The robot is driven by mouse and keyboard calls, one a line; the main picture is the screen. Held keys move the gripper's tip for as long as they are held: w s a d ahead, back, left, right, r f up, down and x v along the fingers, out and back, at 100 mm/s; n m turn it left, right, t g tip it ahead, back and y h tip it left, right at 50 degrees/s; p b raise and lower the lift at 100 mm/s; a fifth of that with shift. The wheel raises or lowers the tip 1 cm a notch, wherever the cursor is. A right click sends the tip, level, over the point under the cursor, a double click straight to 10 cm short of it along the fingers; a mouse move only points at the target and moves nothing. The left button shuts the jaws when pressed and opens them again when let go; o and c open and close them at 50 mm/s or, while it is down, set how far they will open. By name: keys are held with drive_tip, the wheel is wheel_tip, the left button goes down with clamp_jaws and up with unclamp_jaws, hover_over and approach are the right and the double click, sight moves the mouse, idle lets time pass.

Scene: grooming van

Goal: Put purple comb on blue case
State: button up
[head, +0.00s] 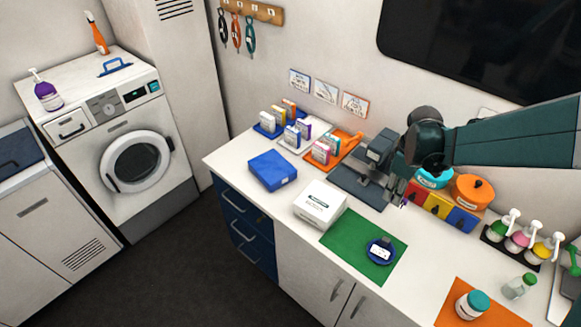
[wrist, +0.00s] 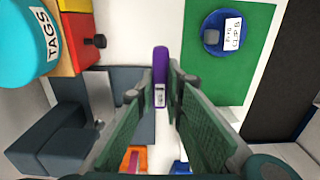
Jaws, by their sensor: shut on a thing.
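My gripper (wrist: 162,92) is shut on the purple comb (wrist: 160,65), which sticks out beyond the fingertips in the wrist view. In the head view my gripper (head: 396,192) hangs over the counter in front of the grey stand, and only a tiny purple bit of the comb (head: 403,204) shows. The blue case (head: 272,170) is a flat closed box on the counter, well to the left of my gripper.
A white box (head: 320,204) stands between my gripper and the blue case. A green mat (head: 345,240) holds a round blue dish (head: 382,251). A grey stand (head: 360,180), small trays of boxes and coloured drawers (head: 438,206) line the back.

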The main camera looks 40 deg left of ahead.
drive_tip(key=a+r, duration=0.2)
drive_tip(key=a, duration=1)
wheel_tip(320, 180, up, 3)
drive_tip(key=p, duration=0.3)
hover_over(271, 165)
drive_tip(key=shift+w+a, duration=0.1)
drive_tip(key=shift+a, duration=0.05)
drive_tip(key=shift+f+p, duration=0.4)
drive_tip(key=shift+f, duration=2.65)
drive_tip(key=shift+f, duration=1.9)
drive_tip(key=shift+f, duration=0.2)
